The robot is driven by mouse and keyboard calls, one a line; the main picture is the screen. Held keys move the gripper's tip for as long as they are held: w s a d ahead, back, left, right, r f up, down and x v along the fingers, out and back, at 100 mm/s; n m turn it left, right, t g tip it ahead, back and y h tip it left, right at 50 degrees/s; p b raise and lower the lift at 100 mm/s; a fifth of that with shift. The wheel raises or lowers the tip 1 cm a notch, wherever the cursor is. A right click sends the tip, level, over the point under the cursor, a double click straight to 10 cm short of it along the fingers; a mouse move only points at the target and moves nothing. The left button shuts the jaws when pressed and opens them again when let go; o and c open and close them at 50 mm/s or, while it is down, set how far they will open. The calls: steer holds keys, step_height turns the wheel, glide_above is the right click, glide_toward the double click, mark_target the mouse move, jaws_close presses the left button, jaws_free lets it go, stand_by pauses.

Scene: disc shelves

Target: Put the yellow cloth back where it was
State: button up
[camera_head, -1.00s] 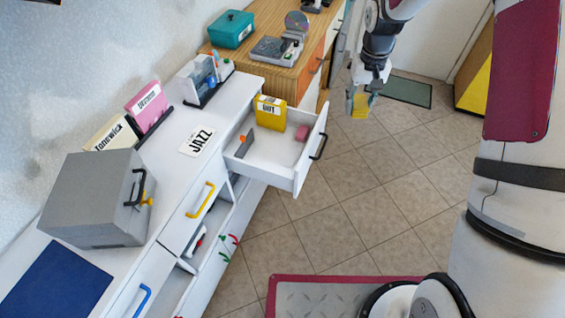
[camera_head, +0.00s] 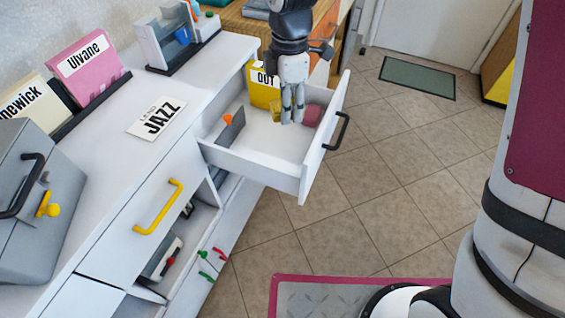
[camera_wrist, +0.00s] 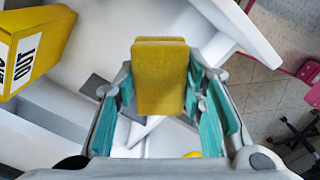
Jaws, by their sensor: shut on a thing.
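The yellow cloth (camera_wrist: 160,80) is a folded, block-like piece held between the teal-padded fingers of my gripper (camera_wrist: 165,100) in the wrist view. In the head view, my gripper (camera_head: 292,118) points down inside the open white drawer (camera_head: 255,158), with a bit of the yellow cloth (camera_head: 276,112) showing at its left side. I cannot tell whether the cloth touches the drawer floor. A pink block (camera_head: 312,115) lies just right of my fingers. A yellow box marked OUT (camera_head: 263,92) stands behind, at the drawer's far side.
A grey divider with an orange knob (camera_head: 230,127) stands in the drawer's left part. The drawer front has a black handle (camera_head: 336,131). A JAZZ card (camera_head: 158,118), pink and cream folders and a grey box (camera_head: 35,200) are on the white counter. The drawer's near middle floor is clear.

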steer(key=n+b, duration=0.2)
steer(key=b, duration=0.2)
glide_above(282, 158)
step_height(282, 158, down, 6)
step_height(282, 158, down, 10)
steer(key=shift+f+b, duration=0.1)
steer(key=shift+b, duration=1.05)
steer(key=shift+f, duration=0.15)
steer(key=o, duration=1.2)
step_height(282, 158, up, 12)
steer(key=p, duration=0.3)
steer(key=shift+r, duration=0.25)
